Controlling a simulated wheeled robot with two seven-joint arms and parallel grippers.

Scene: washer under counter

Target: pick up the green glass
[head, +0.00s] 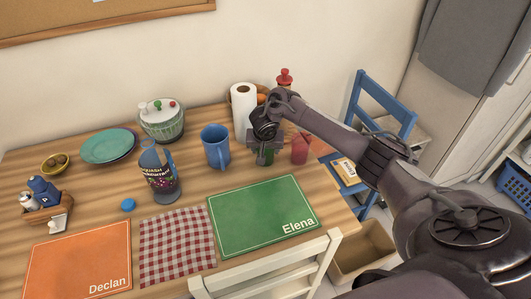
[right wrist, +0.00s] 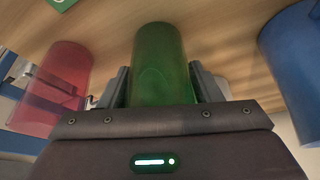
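The green glass (right wrist: 160,65) is between the two fingers of my right gripper (right wrist: 160,88) in the right wrist view. A finger lies close along each side of it, and I cannot tell whether they press on it. In the head view the right gripper (head: 264,150) is over the table's right side, with the green glass (head: 265,157) partly hidden beneath it. I cannot tell whether the glass's base touches the table. My left gripper is not in view.
A red glass (head: 300,148) stands just right of the gripper and a blue mug (head: 215,146) to its left. A paper towel roll (head: 243,108) and a red-topped bottle (head: 285,80) stand behind. The green Elena placemat (head: 258,215) in front is clear.

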